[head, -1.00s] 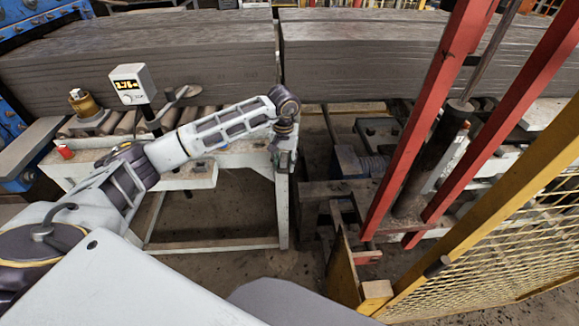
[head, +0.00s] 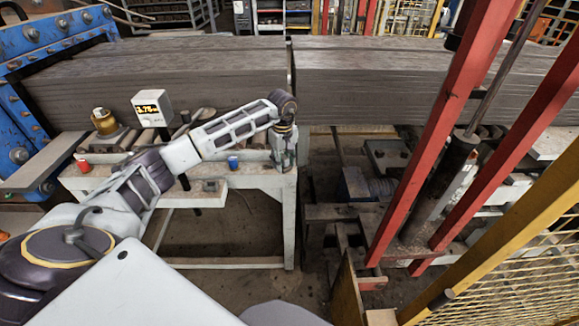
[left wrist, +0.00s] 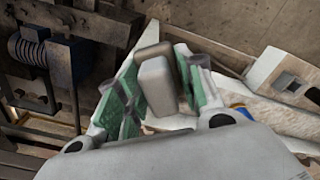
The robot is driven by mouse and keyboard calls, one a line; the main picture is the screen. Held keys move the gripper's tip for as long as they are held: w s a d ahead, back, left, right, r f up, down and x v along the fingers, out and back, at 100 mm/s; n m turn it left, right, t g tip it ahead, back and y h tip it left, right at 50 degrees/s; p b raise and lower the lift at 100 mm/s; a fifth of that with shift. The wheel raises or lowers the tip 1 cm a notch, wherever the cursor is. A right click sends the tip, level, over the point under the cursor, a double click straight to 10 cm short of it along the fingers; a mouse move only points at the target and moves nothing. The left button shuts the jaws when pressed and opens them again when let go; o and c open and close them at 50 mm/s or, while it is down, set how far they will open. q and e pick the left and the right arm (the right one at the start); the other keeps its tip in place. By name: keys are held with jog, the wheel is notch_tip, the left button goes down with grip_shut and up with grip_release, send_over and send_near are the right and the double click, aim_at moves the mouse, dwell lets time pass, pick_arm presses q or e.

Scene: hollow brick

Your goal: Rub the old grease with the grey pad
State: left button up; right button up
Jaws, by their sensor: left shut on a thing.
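My left gripper (head: 283,160) is at the right end of the pale bench (head: 258,181), pointing down. In the left wrist view its green-lined fingers (left wrist: 158,88) are shut on a grey block-shaped pad (left wrist: 156,85). A lighter front face and a browner part behind it show between the fingers. In the head view the pad is too small and hidden to make out. I cannot pick out the old grease in either view, nor tell whether the pad touches the bench. My right gripper is not in view.
A display box (head: 152,107), a brass-coloured fitting (head: 104,122), a red-topped item (head: 83,166) and a blue item (head: 233,162) are on or by the bench. Long grey brick slabs (head: 160,75) lie behind. Red posts (head: 425,130) and a yellow mesh guard (head: 500,270) stand right.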

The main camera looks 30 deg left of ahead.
pick_arm(q)
jog(key=a+r+n, duration=0.1)
jog(key=a+n, duration=0.4)
jog(key=n, duration=0.5)
jog(key=w+a+r+n+p, duration=0.1)
jog(key=a+n, duration=0.4)
jog(key=n, duration=0.6)
jog(key=shift+w+a+p, duration=0.2)
jog(key=shift+a+p, duration=0.1)
jog(key=shift+a, duration=0.1)
